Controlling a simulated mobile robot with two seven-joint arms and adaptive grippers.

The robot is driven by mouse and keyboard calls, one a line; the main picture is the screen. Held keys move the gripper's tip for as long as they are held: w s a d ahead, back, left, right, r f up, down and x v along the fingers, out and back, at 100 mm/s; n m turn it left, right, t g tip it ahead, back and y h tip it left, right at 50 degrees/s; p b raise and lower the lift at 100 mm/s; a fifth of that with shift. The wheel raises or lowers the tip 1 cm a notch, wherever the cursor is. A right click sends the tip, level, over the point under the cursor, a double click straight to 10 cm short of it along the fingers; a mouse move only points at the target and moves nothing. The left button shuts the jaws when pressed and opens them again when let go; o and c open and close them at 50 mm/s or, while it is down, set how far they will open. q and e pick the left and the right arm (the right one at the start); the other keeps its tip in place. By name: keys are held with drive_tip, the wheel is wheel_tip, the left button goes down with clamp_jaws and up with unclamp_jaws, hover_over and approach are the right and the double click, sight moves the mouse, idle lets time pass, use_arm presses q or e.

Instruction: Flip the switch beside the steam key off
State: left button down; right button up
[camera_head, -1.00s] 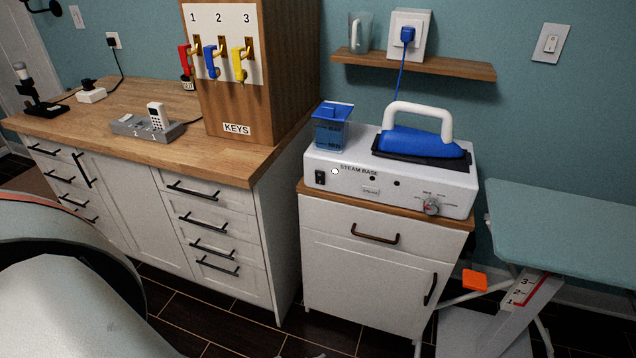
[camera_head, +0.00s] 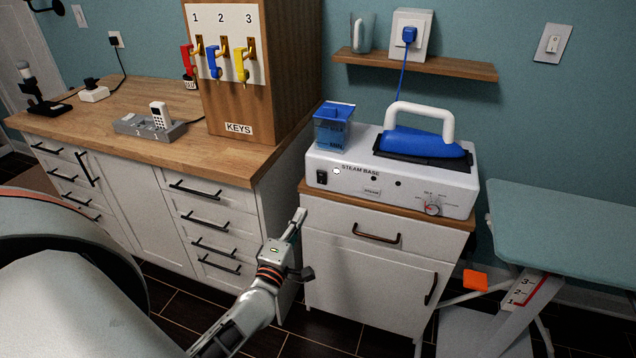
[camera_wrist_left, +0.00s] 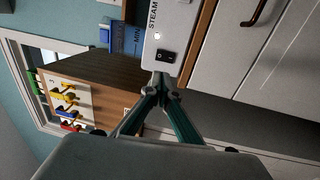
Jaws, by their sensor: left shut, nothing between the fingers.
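The white steam base (camera_head: 450,190) stands on a small white cabinet. Its black rocker switch (camera_head: 322,177) is at the left end of the front face, with a pale round light (camera_head: 337,170) beside it. A small key marked STEAM (camera_head: 371,191) is farther right on that face. My left gripper (camera_head: 298,214) is shut and empty, below and left of the switch, apart from it in the head view. In the left wrist view the switch (camera_wrist_left: 166,57) shows just beyond the closed fingertips (camera_wrist_left: 164,80); contact cannot be told. My right gripper is out of view.
A blue iron (camera_head: 425,143) rests on top of the base, beside a blue water tank (camera_head: 333,128). A wooden counter (camera_head: 225,160) with a key cabinet (camera_head: 280,70) stands left. An ironing board (camera_head: 570,230) is at the right.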

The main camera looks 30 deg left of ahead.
sight(322, 174)
use_arm(q)
drive_tip(key=x, duration=1.4)
drive_tip(key=shift+w+r, duration=0.3)
drive_tip(key=shift+w, duration=0.1)
drive_tip(key=shift+s, duration=0.1)
